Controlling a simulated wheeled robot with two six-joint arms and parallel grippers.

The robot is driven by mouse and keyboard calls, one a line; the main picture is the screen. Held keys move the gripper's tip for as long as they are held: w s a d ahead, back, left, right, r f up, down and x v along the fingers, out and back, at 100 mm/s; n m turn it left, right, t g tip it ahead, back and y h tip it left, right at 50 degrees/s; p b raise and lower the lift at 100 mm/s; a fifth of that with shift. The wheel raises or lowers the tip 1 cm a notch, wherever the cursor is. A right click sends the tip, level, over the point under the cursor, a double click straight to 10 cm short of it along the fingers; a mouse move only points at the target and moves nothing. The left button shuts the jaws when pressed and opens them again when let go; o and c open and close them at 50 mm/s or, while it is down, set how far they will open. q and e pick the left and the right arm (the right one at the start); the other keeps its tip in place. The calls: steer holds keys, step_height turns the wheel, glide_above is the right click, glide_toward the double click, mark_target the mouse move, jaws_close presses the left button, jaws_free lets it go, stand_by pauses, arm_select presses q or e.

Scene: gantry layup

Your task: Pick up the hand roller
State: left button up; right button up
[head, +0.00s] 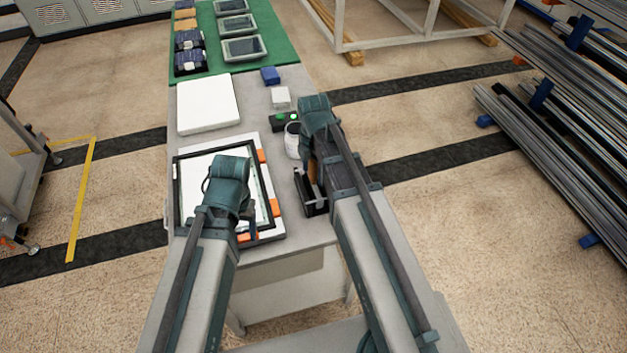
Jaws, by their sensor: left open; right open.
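My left gripper (229,184) is over the black-framed panel on the bench, with its fingertips mostly hidden by my wrist. My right gripper (316,116) is above the right side of the bench, next to a white pot; its fingertips are also hidden. Both are open, and I see nothing held in them. A small black holder (311,204) with an upright orange-brown part stands by the bench's right edge, partly behind my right arm. The hand roller cannot be made out with certainty; it may be in this holder.
The white pot (292,144), a black box with green lights (284,120), a white block (280,98), a blue block (270,76) and a white slab (207,104) lie beyond. A green mat (275,45) holds several panels.

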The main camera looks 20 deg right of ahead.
jaws_close()
stand_by(0.3)
steer(key=shift+r, duration=0.15)
step_height(320, 180, up, 10)
steer(key=p, duration=1)
